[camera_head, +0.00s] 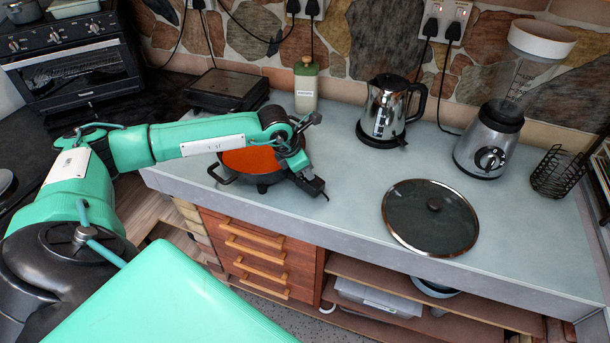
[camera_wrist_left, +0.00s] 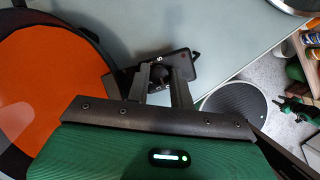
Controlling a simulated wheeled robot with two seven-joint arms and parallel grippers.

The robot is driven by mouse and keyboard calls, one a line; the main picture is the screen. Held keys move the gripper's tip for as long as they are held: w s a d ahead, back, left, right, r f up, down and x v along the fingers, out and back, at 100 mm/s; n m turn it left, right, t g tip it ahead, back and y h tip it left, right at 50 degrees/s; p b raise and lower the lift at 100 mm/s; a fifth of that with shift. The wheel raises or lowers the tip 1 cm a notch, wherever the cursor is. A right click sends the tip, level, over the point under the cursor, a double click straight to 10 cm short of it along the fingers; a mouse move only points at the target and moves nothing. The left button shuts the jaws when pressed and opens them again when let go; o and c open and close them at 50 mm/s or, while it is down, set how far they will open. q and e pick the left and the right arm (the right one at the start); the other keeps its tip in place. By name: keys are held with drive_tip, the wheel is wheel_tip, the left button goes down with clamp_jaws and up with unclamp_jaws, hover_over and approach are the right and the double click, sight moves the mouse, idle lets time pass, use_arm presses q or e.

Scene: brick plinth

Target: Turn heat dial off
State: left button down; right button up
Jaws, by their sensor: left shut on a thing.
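An electric pan (camera_head: 249,162) with orange contents stands on the pale counter, partly hidden behind my left arm. Its orange inside also shows at the left of the left wrist view (camera_wrist_left: 45,85). A black control unit (camera_wrist_left: 180,64) with a white mark sits at the pan's right side, and its heat dial (camera_wrist_left: 159,75) is a small dark knob. My left gripper (camera_wrist_left: 159,84) has its two fingers on either side of the dial, shut on it. In the head view my left gripper (camera_head: 308,179) reaches down over the pan's right edge. My right gripper is out of view.
A glass lid (camera_head: 431,218) lies on the counter at right. A kettle (camera_head: 389,111), a blender (camera_head: 494,135), a green-labelled bottle (camera_head: 306,86) and a dark grill (camera_head: 226,88) stand behind. A wire basket (camera_head: 558,174) is far right. The counter between pan and lid is clear.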

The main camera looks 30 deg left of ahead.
use_arm(q)
drive_tip(key=shift+n+y+b, duration=0.3)
drive_tip(key=shift+n+b, duration=0.3)
drive_tip(key=shift+b, duration=0.15)
drive_tip(key=c, duration=1.2)
unclamp_jaws()
drive_tip(key=shift+s+a+r, duration=0.1)
drive_tip(key=shift+s+r, duration=0.15)
drive_tip(key=shift+r, duration=0.25)
drive_tip(key=b+v, duration=0.3)
drive_tip(key=v, duration=0.9)
drive_tip(key=shift+s+r, duration=0.25)
